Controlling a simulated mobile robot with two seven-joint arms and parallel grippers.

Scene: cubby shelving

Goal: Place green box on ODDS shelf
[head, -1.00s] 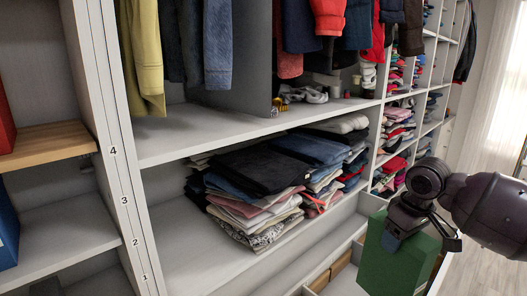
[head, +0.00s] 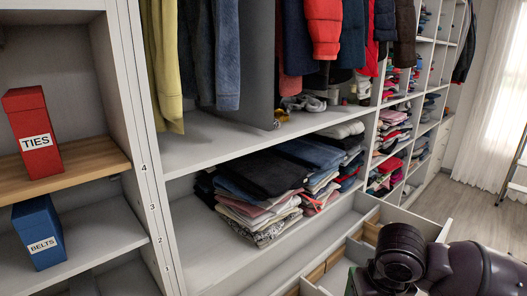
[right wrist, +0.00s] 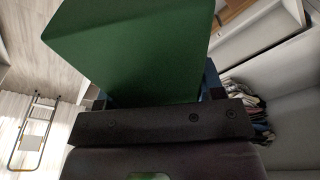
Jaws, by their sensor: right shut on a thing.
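The green box (right wrist: 140,45) fills the upper middle of the right wrist view. My right gripper (right wrist: 156,95) is shut on it, with dark finger parts at either side of its near end. In the head view my right arm is at the bottom right corner, over the open drawer area; the box is almost wholly hidden or out of frame there. No label reading ODDS is visible, so I cannot tell which shelf it is. My left gripper is not in view.
A red TIES box (head: 33,133) stands on a wooden shelf (head: 88,165) at left. A blue BELTS box (head: 38,232) stands on the shelf below (head: 95,228). Folded clothes (head: 262,190) fill the middle shelf, garments hang above, and an open drawer (head: 428,222) juts out at right.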

